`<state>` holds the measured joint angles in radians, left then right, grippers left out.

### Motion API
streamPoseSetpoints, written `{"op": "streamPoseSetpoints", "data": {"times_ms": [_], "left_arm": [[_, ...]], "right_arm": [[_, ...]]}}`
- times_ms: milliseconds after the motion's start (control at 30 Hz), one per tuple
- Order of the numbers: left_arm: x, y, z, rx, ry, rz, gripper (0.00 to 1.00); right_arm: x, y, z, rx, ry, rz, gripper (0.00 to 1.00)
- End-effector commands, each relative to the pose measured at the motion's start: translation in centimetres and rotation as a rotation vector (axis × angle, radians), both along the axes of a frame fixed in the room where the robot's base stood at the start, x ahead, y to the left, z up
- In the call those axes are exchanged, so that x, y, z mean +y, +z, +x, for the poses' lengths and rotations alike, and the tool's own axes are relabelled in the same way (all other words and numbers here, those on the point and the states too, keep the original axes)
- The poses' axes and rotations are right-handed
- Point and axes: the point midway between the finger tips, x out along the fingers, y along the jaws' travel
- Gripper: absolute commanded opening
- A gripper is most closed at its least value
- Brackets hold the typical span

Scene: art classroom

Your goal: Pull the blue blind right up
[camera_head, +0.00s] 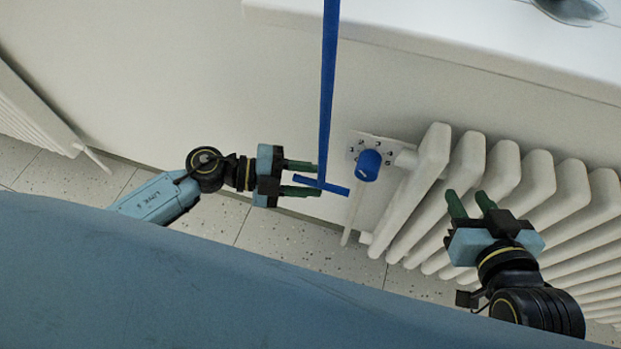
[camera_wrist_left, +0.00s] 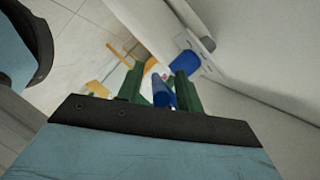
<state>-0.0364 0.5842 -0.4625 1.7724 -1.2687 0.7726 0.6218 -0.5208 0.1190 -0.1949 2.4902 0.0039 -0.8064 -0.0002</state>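A blue strap (camera_head: 328,90) hangs from the top of the head view and ends in a blue crossbar handle (camera_head: 335,188). The blind itself is out of view. My left gripper (camera_head: 301,178) is open, its green fingers pointing right at the strap's lower end. In the left wrist view the blue handle (camera_wrist_left: 162,92) shows between the fingers, with a gap on the left finger's side; whether it touches the right finger I cannot tell. My right gripper (camera_head: 471,203) is open and empty, in front of the radiator at the right.
A white radiator (camera_head: 470,170) fills the right side, with a blue valve knob (camera_head: 369,165) just right of the handle. A white sill (camera_head: 440,30) juts out above. Another radiator (camera_head: 30,110) stands far left. Speckled floor tiles lie below.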

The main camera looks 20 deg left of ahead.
Motion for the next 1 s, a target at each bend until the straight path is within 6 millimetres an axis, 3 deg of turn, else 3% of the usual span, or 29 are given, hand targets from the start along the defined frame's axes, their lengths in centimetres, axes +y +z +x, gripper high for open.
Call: {"op": "streamPoseSetpoints", "data": {"times_ms": [367, 633, 1000], "left_arm": [[-0.31, -0.04, 0.14, -0.001, 0.001, 0.001, 0.35], [-0.29, -0.05, 0.13, 0.0, 0.001, 0.001, 0.0], [-0.28, 0.05, 0.12, 0.0, 0.001, 0.001, 0.0]], "right_arm": [[0.14, 0.37, 0.18, -0.022, 0.002, 0.006, 0.36], [0.11, 0.32, 0.18, -0.02, 0.002, 0.006, 0.36], [0.07, 0.26, 0.11, -0.012, 0.001, 0.003, 0.36]]}}
